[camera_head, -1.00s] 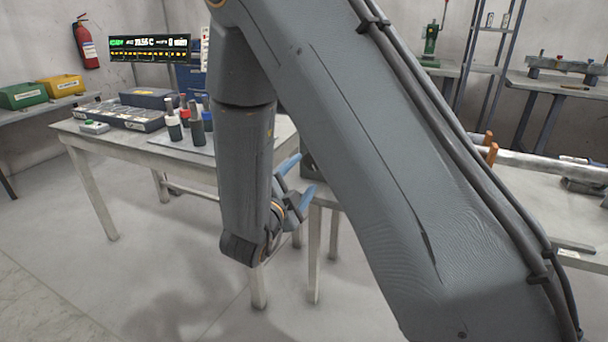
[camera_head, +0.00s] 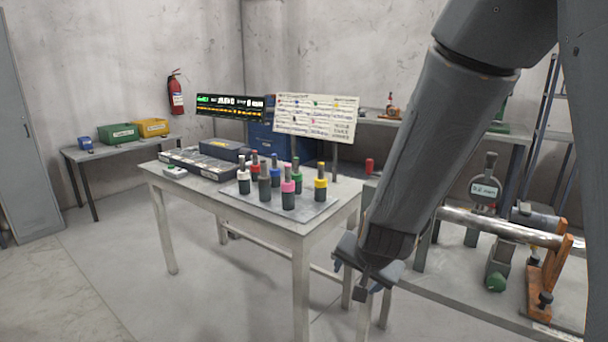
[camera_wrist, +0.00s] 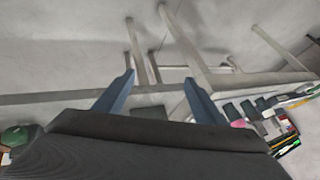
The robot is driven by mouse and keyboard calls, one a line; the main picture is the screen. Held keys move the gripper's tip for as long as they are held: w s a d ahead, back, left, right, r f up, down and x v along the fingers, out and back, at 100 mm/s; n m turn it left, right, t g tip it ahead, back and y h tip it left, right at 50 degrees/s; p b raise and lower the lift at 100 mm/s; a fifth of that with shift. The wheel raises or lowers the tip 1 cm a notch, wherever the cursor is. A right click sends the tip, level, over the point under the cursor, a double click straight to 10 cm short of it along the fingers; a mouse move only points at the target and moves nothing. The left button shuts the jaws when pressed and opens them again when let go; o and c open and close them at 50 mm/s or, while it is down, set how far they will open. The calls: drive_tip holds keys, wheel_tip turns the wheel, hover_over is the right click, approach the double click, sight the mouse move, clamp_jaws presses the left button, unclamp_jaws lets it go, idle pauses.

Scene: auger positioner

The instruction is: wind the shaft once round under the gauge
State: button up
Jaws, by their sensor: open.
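The steel shaft (camera_head: 495,225) lies level across the right bench in the head view. An orange-brown support (camera_head: 548,280) stands at its right end, and my arm is close to its left end. The gauge (camera_head: 484,191), a round grey head with a small readout, stands at the shaft; I cannot tell whether it touches. My gripper (camera_head: 362,285) hangs left of the shaft, apart from it, near the gap between the tables. In the wrist view its two blue fingers (camera_wrist: 158,80) are spread, with nothing between them but floor and table legs behind.
A pale table (camera_head: 230,210) holds several colour-capped bottles (camera_head: 288,195) on a plate and grey cases (camera_head: 195,162). A written board (camera_head: 316,117) and a lit display (camera_head: 230,105) stand behind. Floor is free at left.

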drive_tip(key=s+d+r+n+g+p, duration=0.1)
drive_tip(key=s+d+r+n+g, duration=0.1)
drive_tip(key=s, duration=0.7)
drive_tip(key=s+d+r+n+g+p, duration=0.1)
drive_tip(key=s+d+n+g, duration=0.3)
drive_tip(key=s, duration=0.6)
drive_tip(key=shift+s+d+r+n+g, duration=0.2)
drive_tip(key=shift+d+r+n+g, duration=0.15)
drive_tip(key=shift+d+r, duration=0.2)
